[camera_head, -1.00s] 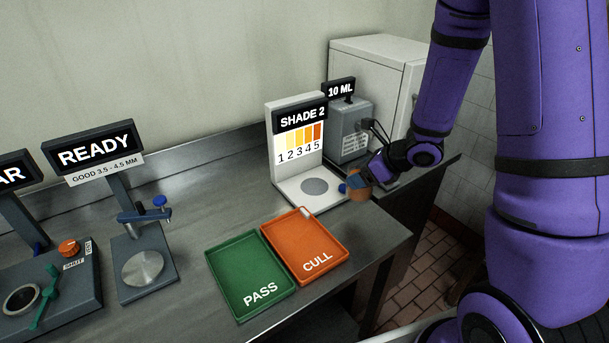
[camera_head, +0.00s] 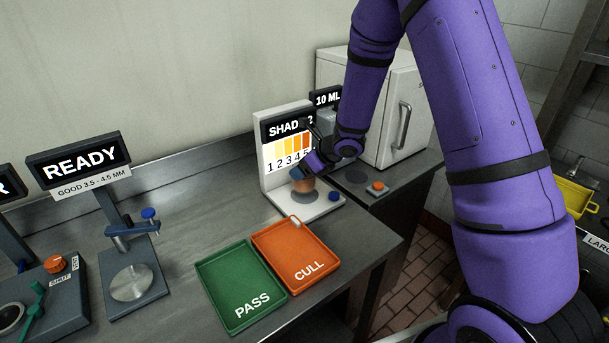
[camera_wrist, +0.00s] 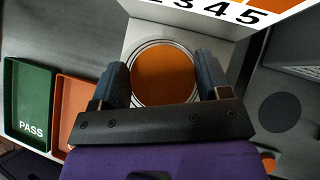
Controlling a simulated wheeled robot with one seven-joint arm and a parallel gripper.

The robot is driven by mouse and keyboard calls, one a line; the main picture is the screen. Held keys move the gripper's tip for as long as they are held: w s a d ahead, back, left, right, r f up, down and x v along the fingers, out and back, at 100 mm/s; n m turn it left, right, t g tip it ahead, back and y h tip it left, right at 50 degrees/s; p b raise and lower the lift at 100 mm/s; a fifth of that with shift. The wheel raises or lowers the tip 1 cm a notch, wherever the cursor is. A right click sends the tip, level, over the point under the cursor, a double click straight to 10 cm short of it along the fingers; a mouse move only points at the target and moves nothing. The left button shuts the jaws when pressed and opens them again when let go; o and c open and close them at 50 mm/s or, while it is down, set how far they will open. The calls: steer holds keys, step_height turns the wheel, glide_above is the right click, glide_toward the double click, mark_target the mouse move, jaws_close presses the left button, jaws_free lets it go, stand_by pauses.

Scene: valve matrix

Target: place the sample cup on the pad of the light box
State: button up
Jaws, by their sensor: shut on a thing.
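The sample cup (camera_head: 303,186), with orange contents, is in my gripper (camera_head: 305,173) above the base of the white light box (camera_head: 267,193). In the wrist view, the cup (camera_wrist: 163,76) sits between the two dark fingers of my gripper (camera_wrist: 164,84), which are shut on its sides. The cup looks upright. I cannot tell whether the cup's bottom touches the pad. The light box panel shows a SHADE sign and a numbered yellow-to-orange scale.
A blue button (camera_head: 334,196) is on the light box base, right of the cup. The orange CULL tray (camera_head: 325,264) and green PASS tray (camera_head: 207,289) lie in front. A 10 ML device stands behind my arm, with an orange button (camera_head: 377,187) near it.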

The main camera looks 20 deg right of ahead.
steer(key=shift+f, duration=1.35)
steer(key=shift+f, duration=0.2)
steer(key=o, duration=1.1)
steer(key=shift+o, duration=0.2)
steer(key=shift+r, duration=0.25)
steer(key=v, duration=1.2)
